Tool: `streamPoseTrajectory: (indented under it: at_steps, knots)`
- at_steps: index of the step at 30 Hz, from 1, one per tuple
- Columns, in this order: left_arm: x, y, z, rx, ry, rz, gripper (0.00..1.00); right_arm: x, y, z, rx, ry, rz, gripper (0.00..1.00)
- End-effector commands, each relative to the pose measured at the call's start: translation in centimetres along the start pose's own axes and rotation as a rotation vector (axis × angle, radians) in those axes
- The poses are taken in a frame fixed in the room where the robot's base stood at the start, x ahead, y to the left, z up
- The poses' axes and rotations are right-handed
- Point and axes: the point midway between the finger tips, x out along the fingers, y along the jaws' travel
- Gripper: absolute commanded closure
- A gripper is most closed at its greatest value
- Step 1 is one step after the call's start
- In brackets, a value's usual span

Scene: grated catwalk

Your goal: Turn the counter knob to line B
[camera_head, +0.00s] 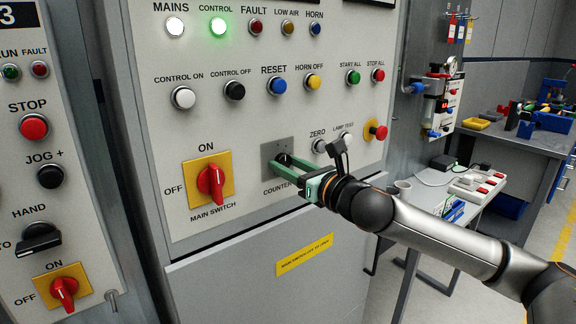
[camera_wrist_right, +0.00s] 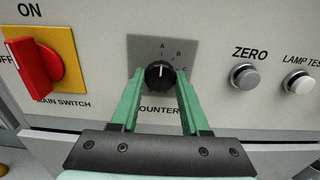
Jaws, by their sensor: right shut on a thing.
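The counter knob (camera_wrist_right: 160,75) is a round black knob on a grey square plate (camera_wrist_right: 192,50) with the letters A, B and C around its top. Its white mark points up, toward A. In the head view the knob (camera_head: 284,158) is partly hidden by my right gripper (camera_head: 286,166). The gripper's green fingers come in from the lower right. In the right wrist view my right gripper (camera_wrist_right: 160,88) has one finger on each side of the knob and is shut on it. My left gripper is not in view.
The red main switch (camera_head: 211,184) on its yellow plate is left of the knob. The ZERO button (camera_head: 320,146) and LAMP TEST button (camera_head: 346,140) are close on the right, with a red stop button (camera_head: 379,131) beyond. A workbench (camera_head: 490,140) stands further right.

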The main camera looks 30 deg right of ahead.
Motion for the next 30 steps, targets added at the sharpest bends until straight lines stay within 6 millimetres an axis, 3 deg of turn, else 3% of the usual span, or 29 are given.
streamPoseTrajectory:
  at_steps: [10, 20, 30]
  knots:
    - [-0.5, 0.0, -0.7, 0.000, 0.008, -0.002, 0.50, 0.0, 0.1, 0.1, 0.109, 0.001, 0.001, 1.00]
    - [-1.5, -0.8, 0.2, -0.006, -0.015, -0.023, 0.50, 0.0, 0.1, 0.1, 0.366, 0.002, 0.002, 1.00]
    - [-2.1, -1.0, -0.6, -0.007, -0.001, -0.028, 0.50, 0.0, 0.2, 0.1, 0.593, 0.001, 0.002, 1.00]
